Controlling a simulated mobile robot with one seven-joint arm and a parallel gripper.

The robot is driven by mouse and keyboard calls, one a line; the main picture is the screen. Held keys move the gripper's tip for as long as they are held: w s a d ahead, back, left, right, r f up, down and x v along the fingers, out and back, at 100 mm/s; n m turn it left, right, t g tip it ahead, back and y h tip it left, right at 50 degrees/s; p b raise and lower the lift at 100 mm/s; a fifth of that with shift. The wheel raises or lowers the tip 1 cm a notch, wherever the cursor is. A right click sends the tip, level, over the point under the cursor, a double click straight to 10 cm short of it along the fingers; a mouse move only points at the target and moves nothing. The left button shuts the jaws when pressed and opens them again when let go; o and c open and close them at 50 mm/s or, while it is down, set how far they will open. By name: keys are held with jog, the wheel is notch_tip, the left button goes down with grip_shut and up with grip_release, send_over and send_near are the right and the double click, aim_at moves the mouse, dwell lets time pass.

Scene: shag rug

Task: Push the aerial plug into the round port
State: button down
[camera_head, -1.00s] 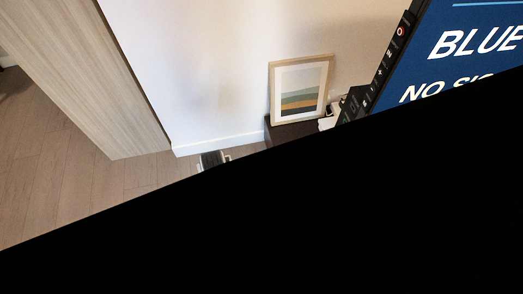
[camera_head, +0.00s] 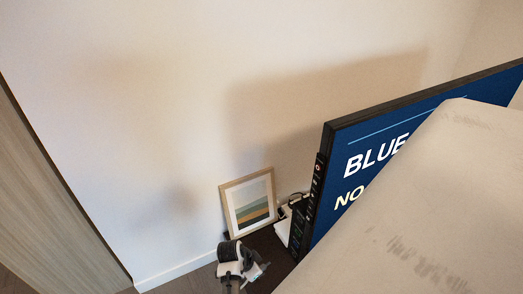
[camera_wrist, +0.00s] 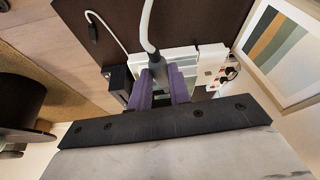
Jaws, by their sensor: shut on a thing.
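My gripper (camera_wrist: 161,92) has two purple fingers shut on a dark grey plug (camera_wrist: 156,62), which I take for the aerial plug. A white cable runs up from it in the wrist view. The plug's tip is hidden between the fingers. The television (camera_head: 341,135) stands at the right in the head view, with a dark strip of connectors (camera_head: 316,182) along its left side edge. A small reddish round mark shows near the strip's top; the round port is too small to tell for certain. In the head view, my wrist shows at the bottom, left of the television and below its strip.
A framed picture (camera_head: 249,204) leans against the wall behind the dark cabinet top (camera_head: 272,245). White devices (camera_wrist: 183,60) and a small black box (camera_wrist: 118,79) lie near my fingers. A loose cable with a dark end (camera_wrist: 93,33) lies at upper left. A pale foreground shape covers the screen's lower right.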

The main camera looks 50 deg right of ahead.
jog(key=shift+s+d+r+m+g, duration=0.15)
jog(key=shift+s+d+r+m, duration=0.05)
jog(key=shift+s+d+m, duration=0.2)
jog(key=shift+s+d+r+m+g, duration=0.15)
jog(key=shift+s+d+m, duration=0.15)
jog(key=shift+s, duration=0.15)
jog(key=shift+a+r+p, duration=0.1)
jog(key=shift+p, duration=0.25)
jog(key=shift+s+d+b, duration=0.15)
jog(key=shift+s+d, duration=0.15)
jog(key=shift+d, duration=0.65)
jog(key=shift+s+d+b, duration=0.1)
jog(key=shift+s+d, duration=0.15)
jog(key=shift+d, duration=0.65)
jog(key=shift+s+d+b, duration=0.15)
jog(key=shift+s+d, duration=0.15)
jog(key=shift+d, duration=0.65)
jog(key=shift+p, duration=0.5)
jog(key=shift+s+d+b, duration=0.15)
jog(key=shift+s+d, duration=0.1)
jog(key=shift+d, duration=0.5)
jog(key=shift+s+d+b, duration=0.15)
jog(key=shift+s+d, duration=0.05)
jog(key=shift+d, duration=0.55)
jog(key=c, duration=1.2)
grip_release()
jog(key=shift+c, duration=0.2)
